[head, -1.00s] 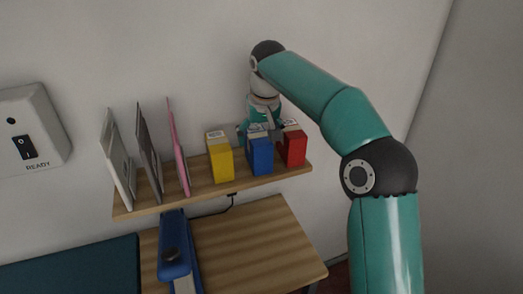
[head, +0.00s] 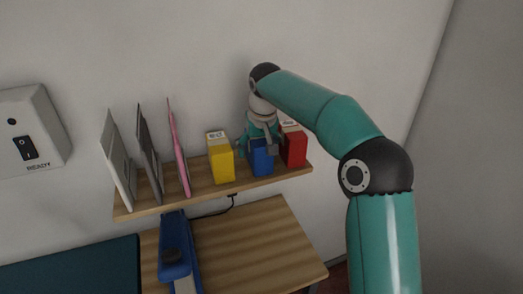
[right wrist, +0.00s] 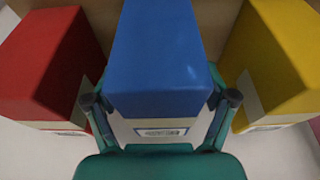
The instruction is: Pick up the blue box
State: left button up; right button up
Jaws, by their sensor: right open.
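The blue box (head: 261,163) stands upright on the wooden shelf (head: 205,190), between the yellow and red boxes. It also shows in the middle of the right wrist view (right wrist: 158,60), with a white label on it. My right gripper (head: 262,143) is at the top of the blue box, with its fingers open. In the right wrist view the fingertips (right wrist: 160,101) lie on either side of the box. I cannot tell whether they touch it. My left gripper does not show.
The yellow box (head: 220,163) stands left of the blue box, and the red box (head: 293,148) close on its right. A pink panel (head: 179,155), a grey panel (head: 150,155) and a white panel (head: 118,165) stand further left. A wooden table (head: 255,240) is below.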

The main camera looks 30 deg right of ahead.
jog(key=shift+f, duration=0.1)
jog(key=c, duration=1.4)
